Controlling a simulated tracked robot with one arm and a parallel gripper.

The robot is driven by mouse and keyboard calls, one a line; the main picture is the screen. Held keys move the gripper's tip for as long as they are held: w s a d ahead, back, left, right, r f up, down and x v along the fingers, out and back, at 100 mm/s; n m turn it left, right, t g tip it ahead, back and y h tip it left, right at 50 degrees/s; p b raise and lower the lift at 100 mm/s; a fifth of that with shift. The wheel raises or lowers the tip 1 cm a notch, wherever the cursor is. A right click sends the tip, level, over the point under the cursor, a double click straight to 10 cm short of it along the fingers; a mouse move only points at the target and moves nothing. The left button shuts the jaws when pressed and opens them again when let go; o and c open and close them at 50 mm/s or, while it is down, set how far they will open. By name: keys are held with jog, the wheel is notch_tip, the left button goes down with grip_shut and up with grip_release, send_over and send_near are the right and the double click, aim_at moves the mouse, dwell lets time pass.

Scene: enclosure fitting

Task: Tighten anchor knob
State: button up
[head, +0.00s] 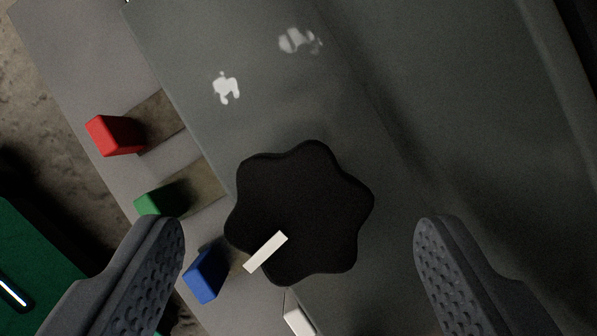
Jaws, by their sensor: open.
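The anchor knob (310,205) is a black, lobed knob in the middle of the head view, in front of a grey panel. A white bar-shaped mark (265,251) lies across its lower left part. My gripper (302,240) is open, with one dark textured finger to the left of the knob and the other to its right. There is a visible gap between each finger and the knob. The knob's stem is hidden behind its face.
A red block (114,136), a green block (158,201), a blue block (205,276) and a white block (298,318) stick out from the grey surface at left and below. A green object (38,262) with a bright strip is at the lower left. White blotches (226,87) mark the panel.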

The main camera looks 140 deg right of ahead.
aim_at(297, 213)
jog(key=shift+x, duration=1.05)
jog(key=c, duration=1)
